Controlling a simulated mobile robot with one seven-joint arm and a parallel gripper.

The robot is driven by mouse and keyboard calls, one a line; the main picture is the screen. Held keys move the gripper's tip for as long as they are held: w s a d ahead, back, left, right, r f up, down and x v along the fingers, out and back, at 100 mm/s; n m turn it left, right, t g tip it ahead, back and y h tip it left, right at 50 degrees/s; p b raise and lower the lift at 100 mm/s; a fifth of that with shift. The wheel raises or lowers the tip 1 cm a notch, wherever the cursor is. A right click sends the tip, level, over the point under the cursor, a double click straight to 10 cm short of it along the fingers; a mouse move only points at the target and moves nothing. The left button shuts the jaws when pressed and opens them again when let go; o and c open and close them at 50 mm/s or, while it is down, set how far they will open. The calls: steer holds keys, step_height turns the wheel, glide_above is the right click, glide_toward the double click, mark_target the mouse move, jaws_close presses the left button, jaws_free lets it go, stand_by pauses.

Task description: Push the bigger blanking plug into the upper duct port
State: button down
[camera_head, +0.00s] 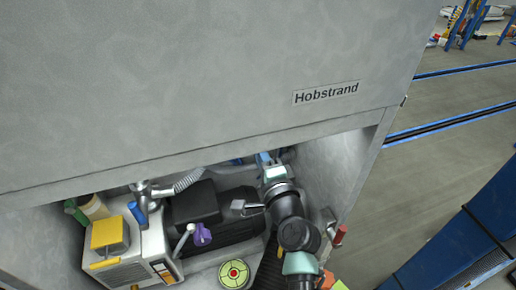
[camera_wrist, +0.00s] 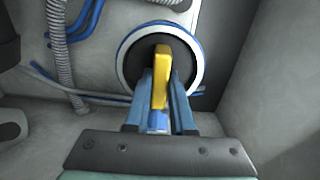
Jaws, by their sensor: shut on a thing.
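In the wrist view my gripper (camera_wrist: 162,88) is shut on the yellow grip (camera_wrist: 160,62) of what looks like the blanking plug. Right in front of it is a round duct port (camera_wrist: 122,62) with a blue and white rim and a dark middle. The grip is over the dark middle. I cannot tell whether the dark disc is the plug's body or the port's opening, nor how deep the plug sits. In the head view my gripper (camera_head: 266,162) reaches in under the cabinet edge, and the port is hidden there. I see no second port or plug for certain.
A grey corrugated hose (camera_wrist: 60,50) and blue cables (camera_wrist: 88,20) run left of the port. A grey side wall (camera_wrist: 270,90) stands close on the right. In the head view a Hobstrand cabinet front (camera_head: 200,80) overhangs the bay, and a machine with a yellow top (camera_head: 108,233) stands left.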

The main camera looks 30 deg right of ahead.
steer(key=shift+b+x, duration=0.3)
steer(key=shift+x, duration=1.1)
steer(key=c, duration=0.7)
jaws_free()
steer(key=shift+s, duration=0.1)
steer(key=shift+s+a+f, duration=0.1)
steer(key=shift+s, duration=0.25)
steer(key=b+v, duration=0.1)
steer(key=v, duration=1.1)
steer(key=shift+b, duration=0.35)
steer(key=shift+s, duration=0.1)
